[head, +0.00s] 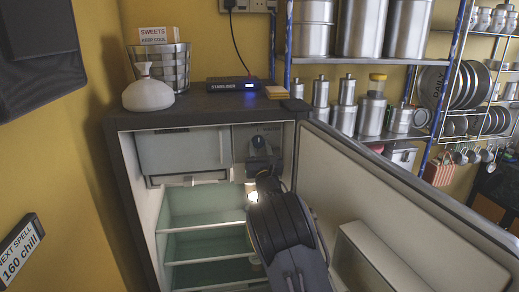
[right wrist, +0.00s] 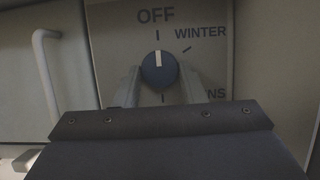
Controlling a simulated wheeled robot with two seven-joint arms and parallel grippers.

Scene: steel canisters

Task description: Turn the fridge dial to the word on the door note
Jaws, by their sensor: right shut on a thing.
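The fridge dial (right wrist: 159,70) is a round dark blue knob on a grey panel (right wrist: 110,55) in the right wrist view. Its white mark points straight up at the tick under OFF. WINTER stands to the upper right, and a lower-right word ending in "NS" is partly hidden by my finger. My right gripper (right wrist: 160,84) is shut on the dial, one finger on each side. No note shows on the visible face of the door (head: 400,205). My left gripper is out of view.
A wall sign (head: 22,255) reads "160 chill". The open door and canister shelves (head: 370,60) bound the right.

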